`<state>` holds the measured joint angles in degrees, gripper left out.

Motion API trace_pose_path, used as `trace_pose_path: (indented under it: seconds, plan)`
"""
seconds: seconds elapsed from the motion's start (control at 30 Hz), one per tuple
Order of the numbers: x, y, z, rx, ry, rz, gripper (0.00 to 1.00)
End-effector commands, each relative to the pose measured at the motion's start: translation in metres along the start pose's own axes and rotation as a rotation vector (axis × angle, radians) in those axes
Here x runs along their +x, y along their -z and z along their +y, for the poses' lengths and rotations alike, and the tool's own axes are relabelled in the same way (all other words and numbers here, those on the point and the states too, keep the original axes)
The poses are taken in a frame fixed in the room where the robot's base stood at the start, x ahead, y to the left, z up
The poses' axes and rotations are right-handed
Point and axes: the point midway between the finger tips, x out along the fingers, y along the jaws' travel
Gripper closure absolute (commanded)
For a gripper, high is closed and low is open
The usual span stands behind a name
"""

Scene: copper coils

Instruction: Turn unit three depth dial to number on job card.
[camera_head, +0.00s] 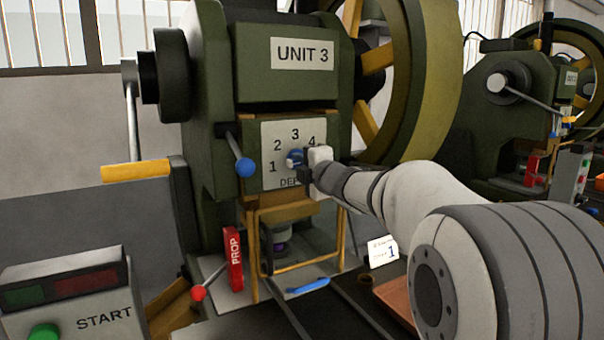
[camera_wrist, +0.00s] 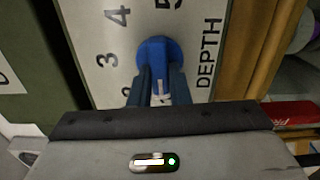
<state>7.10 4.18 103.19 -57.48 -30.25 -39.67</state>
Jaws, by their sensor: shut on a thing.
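The UNIT 3 press carries a white depth plate (camera_head: 268,142) with numbers 1 to 4 visible in the head view; 5 shows partly in the wrist view. The blue depth dial (camera_wrist: 157,52) sits at the plate's middle. My gripper (camera_wrist: 161,78) is shut on the dial, one finger on each side of its grip. A pale mark between the fingers points to the plate's left, towards the 1 side; the 1 itself is hidden in the wrist view, so exact alignment cannot be told.
A blue-knobbed lever (camera_head: 244,166) stands left of the plate. A red PROP block (camera_head: 234,260) is below it. A START box (camera_head: 68,297) with a green button is at lower left. The flywheel (camera_head: 440,85) rises behind my arm. Another green press (camera_head: 530,110) stands right.

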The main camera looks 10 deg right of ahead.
Motion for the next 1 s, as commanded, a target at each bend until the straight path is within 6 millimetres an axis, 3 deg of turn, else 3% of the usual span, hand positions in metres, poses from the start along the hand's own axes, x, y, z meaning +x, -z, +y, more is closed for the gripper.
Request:
trace_pose_path:
  seconds: [0.3, 0.8, 0.83, 1.0]
  plan:
    - [0.0001, 0.0003, -0.0028, -0.103, 0.002, 0.001, 1.0]
    - [0.0002, 0.0002, -0.0022, -0.118, 0.002, 0.001, 1.0]
    - [0.0002, 0.0002, -0.0022, -0.118, 0.002, 0.001, 0.81]
    - [0.0001, 0.0, -0.0018, -0.118, 0.001, 0.001, 0.67]
